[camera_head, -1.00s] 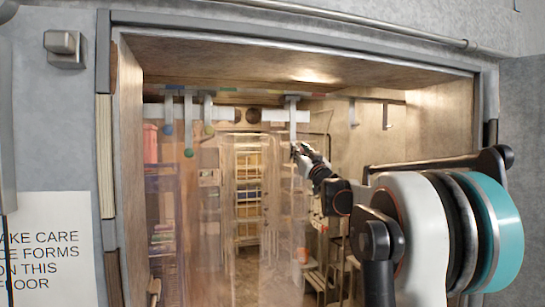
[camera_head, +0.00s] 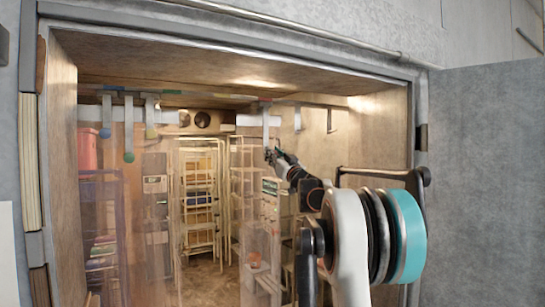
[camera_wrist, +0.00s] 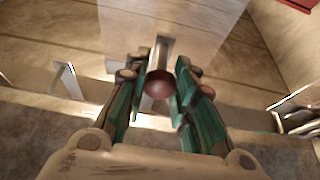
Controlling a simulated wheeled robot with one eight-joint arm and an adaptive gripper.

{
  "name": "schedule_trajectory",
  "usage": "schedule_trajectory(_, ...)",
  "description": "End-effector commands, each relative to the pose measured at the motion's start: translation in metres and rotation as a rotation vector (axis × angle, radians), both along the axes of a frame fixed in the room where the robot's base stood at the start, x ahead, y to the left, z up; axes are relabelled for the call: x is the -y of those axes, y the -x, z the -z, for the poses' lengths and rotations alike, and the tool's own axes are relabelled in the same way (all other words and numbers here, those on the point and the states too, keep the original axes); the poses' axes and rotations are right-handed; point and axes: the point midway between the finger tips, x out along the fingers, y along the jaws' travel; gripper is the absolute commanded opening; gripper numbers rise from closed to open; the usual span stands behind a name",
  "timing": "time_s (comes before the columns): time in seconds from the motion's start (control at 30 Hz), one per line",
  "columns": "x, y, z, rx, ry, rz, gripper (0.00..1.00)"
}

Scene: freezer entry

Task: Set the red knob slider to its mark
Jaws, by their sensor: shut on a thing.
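The red knob (camera_wrist: 159,84) is a dark reddish ball at the lower end of a pale flat hanger in the wrist view. My gripper (camera_wrist: 162,92) is shut on it, with green fingers on both sides. In the head view the red slider's grey hanger (camera_head: 265,125) drops from the overhead rail (camera_head: 190,97), and my gripper (camera_head: 272,155) is at its lower end. The knob itself is hidden there by my gripper. Coloured patches sit along the rail; I cannot tell which one is the red slider's mark.
Blue (camera_head: 105,133), green (camera_head: 128,157) and yellow (camera_head: 151,132) knobs hang on sliders further left. Two plain hooks (camera_head: 330,121) hang right of the red slider. Clear curtain strips and shelving stand beyond the doorway. The frame's right jamb (camera_head: 422,135) is beside my arm.

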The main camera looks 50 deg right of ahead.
Motion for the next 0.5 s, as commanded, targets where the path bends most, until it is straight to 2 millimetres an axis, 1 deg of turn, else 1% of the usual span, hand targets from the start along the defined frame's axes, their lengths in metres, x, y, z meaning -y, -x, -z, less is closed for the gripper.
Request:
schedule_trajectory(0.03, 0.0003, 0.0002, 0.0000, 0.000, 0.000, 0.001, 0.31)
schedule_trajectory(0.1, 0.0002, 0.0002, -0.0001, 0.000, 0.000, 0.001, 0.46)
schedule_trajectory(0.4, -0.0003, 0.0001, -0.0001, 0.000, 0.000, 0.000, 0.46)
schedule_trajectory(0.5, -0.0011, 0.0034, 0.0010, 0.000, 0.000, 0.000, 0.46)
